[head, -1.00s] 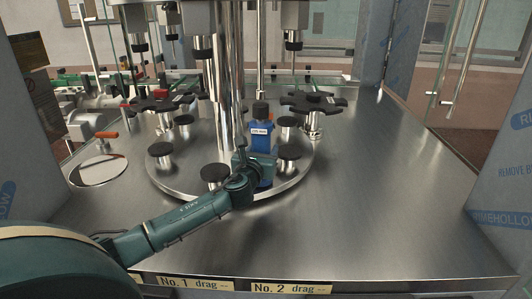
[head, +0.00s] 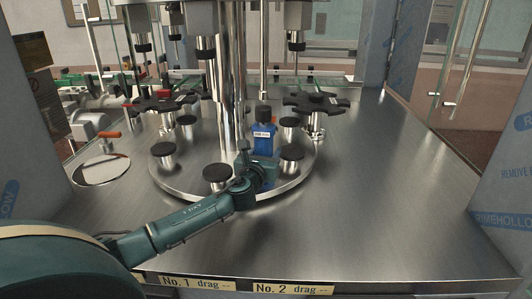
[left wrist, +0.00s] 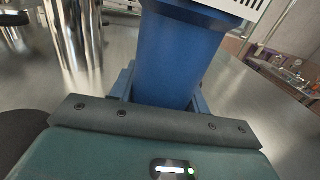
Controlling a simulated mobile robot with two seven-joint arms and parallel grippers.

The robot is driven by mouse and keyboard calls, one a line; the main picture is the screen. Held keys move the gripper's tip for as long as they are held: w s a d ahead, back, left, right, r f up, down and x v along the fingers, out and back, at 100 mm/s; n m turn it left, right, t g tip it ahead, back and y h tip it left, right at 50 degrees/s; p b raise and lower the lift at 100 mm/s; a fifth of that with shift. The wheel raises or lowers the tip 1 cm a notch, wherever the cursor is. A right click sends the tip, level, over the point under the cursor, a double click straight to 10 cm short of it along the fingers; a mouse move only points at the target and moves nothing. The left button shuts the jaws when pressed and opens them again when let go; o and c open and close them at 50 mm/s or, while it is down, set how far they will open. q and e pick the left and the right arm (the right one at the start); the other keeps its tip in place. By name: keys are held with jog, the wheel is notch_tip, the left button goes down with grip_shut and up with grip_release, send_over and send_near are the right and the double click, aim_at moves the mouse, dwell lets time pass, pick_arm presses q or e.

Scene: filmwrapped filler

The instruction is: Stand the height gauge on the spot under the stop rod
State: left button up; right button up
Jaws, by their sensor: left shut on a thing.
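The height gauge is a blue bottle-shaped block (head: 264,146) with a black top and a white label. It is upright in the head view, over the front right part of the round metal plate. My left gripper (head: 259,168) is shut on its lower body. The left wrist view shows the blue body (left wrist: 178,58) between the fingers. The thin vertical stop rod (head: 263,72) hangs just behind and above the black top in the picture. The gauge's foot and the spot are hidden by my gripper, so I cannot tell whether it touches the plate. My right gripper is not in view.
The round plate (head: 190,192) carries several black-topped posts, with one (head: 291,152) close right of the gauge and another (head: 217,174) to its left. Black star wheels (head: 316,103) stand behind. A thick shiny column (head: 224,90) rises left of the gauge. The steel table (head: 400,190) is clear at right.

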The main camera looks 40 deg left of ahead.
pick_arm(q)
jog(key=shift+f, duration=0.1)
dwell(0.3)
jog(key=o, duration=1.4)
jog(key=shift+o, duration=0.2)
jog(key=shift+f, duration=0.1)
jog(key=b+v, duration=0.1)
jog(key=v, duration=1.2)
jog(key=shift+s+b, duration=0.15)
jog(key=shift+b, duration=0.2)
